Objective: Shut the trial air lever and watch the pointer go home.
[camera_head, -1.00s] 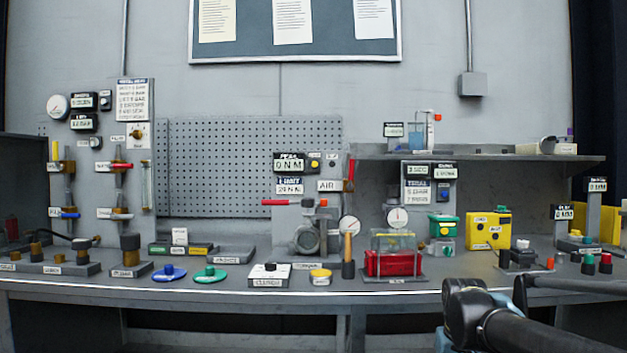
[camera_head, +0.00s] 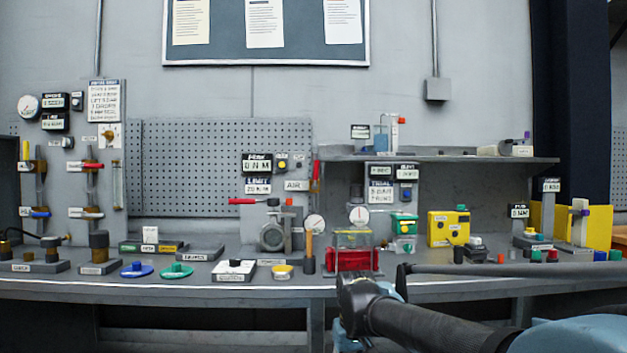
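The trial actuator is a red body (camera_head: 352,260) under a clear cover on the bench, right of centre. A round white gauge (camera_head: 358,215) stands above it; its pointer is too small to read. A TRIAL panel (camera_head: 381,191) is behind it to the right. A red lever (camera_head: 243,201) points left beside the AIR sign (camera_head: 296,185), roughly horizontal. An upright red handle (camera_head: 316,174) is right of that sign. I cannot tell which is the trial air lever. My dark arm links cross the lower right, in front of the bench. My gripper's fingers are not in view.
A yellow box (camera_head: 447,228) and a green-topped unit (camera_head: 403,224) stand right of the actuator. A wooden-handled tool (camera_head: 309,248) stands upright to its left. Blue (camera_head: 136,269) and green (camera_head: 176,271) discs lie near the front edge. My arm overlaps the bench's right front.

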